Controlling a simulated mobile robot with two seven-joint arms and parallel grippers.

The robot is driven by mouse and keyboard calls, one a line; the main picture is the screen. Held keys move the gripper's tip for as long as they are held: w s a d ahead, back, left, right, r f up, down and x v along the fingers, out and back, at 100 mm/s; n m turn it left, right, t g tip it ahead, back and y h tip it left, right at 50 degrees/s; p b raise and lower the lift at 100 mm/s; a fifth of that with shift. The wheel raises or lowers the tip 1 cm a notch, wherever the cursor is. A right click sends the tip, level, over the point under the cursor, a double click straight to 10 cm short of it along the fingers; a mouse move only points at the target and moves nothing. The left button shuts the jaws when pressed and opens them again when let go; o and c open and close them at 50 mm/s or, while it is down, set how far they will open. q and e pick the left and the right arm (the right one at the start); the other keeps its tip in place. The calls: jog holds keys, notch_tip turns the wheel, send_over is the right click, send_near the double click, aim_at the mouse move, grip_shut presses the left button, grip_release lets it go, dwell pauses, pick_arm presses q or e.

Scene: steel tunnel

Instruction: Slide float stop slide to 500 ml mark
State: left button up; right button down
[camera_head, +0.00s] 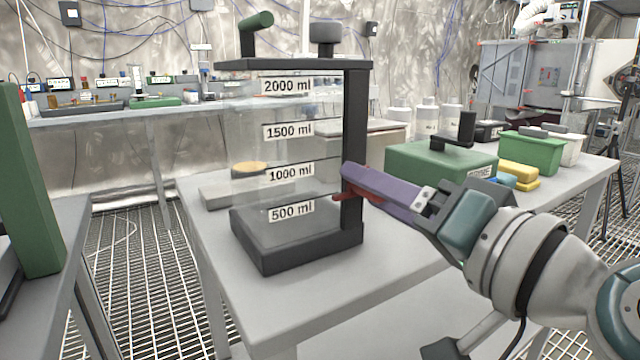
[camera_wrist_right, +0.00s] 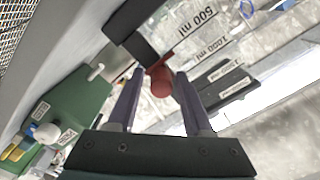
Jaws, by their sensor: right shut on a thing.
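The clear measuring tank (camera_head: 290,140) has a dark base, lid and right-hand post, with labels from 2000 ml at the top to 500 ml (camera_head: 291,211) at the bottom. The red float stop slide (camera_head: 338,198) is on the post, below the 1000 ml label (camera_head: 290,172) and close to the height of the 500 ml label. My right gripper (camera_head: 350,180) is at the post, its purple fingers shut on the slide and partly hiding it. In the right wrist view the red slide's knob (camera_wrist_right: 161,84) sits between the fingertips. My left gripper is not in view.
The tank stands on a grey table (camera_head: 290,305). A green box (camera_head: 425,165), a green bin (camera_head: 530,150) and yellow items (camera_head: 518,177) stand to the right, behind my right arm. The table's front is clear. A green post (camera_head: 30,180) rises at the left.

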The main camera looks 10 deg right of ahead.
jog(key=c, duration=0.6)
grip_release()
jog(key=shift+a+r, duration=0.1)
jog(key=v, duration=1)
jog(key=s+a+r+n+g+h+p, duration=0.25)
jog(key=s+r+n+g+p, duration=0.6)
jog(key=p, duration=1.45)
jog(key=s+d+r+m+g+h+p, duration=0.25)
jog(key=s+d+r+g+p, duration=0.2)
jog(key=s+r+p, duration=0.55)
notch_tip(320, 180, up, 35)
jog(key=w+n+h+p, duration=0.1)
jog(key=w+p, duration=0.1)
jog(key=p, duration=3.4)
